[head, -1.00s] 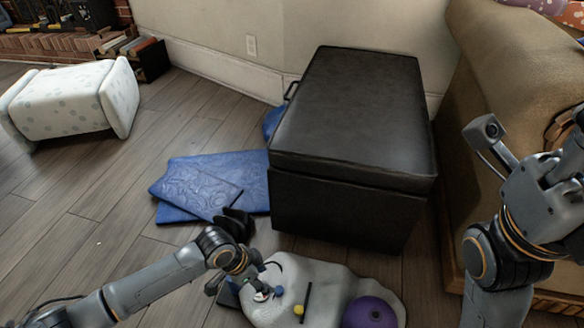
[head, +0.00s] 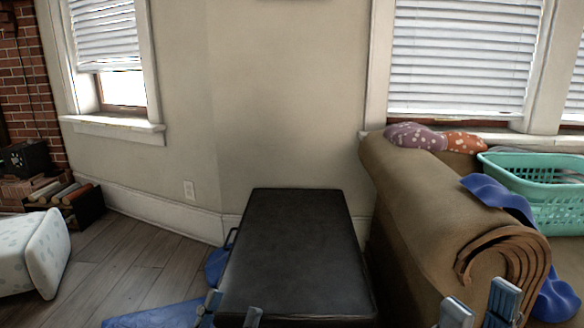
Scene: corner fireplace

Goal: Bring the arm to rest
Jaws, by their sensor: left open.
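My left gripper (head: 232,309) shows at the bottom edge of the head view, in front of the near part of the black ottoman (head: 295,250). Only its two fingertips show; they stand apart with nothing seen between them. My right gripper (head: 479,306) shows at the bottom right, in front of the tan sofa arm (head: 410,220). Its two fingertips also stand apart, with nothing visible between them. The rest of both arms is below the picture.
Blue mats (head: 155,317) lie on the floor left of the ottoman. A white spotted stool (head: 45,255) lies at the left. A teal basket (head: 545,212) and a blue cloth (head: 500,196) are at the sofa. Open wooden floor (head: 130,260) shows at the left.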

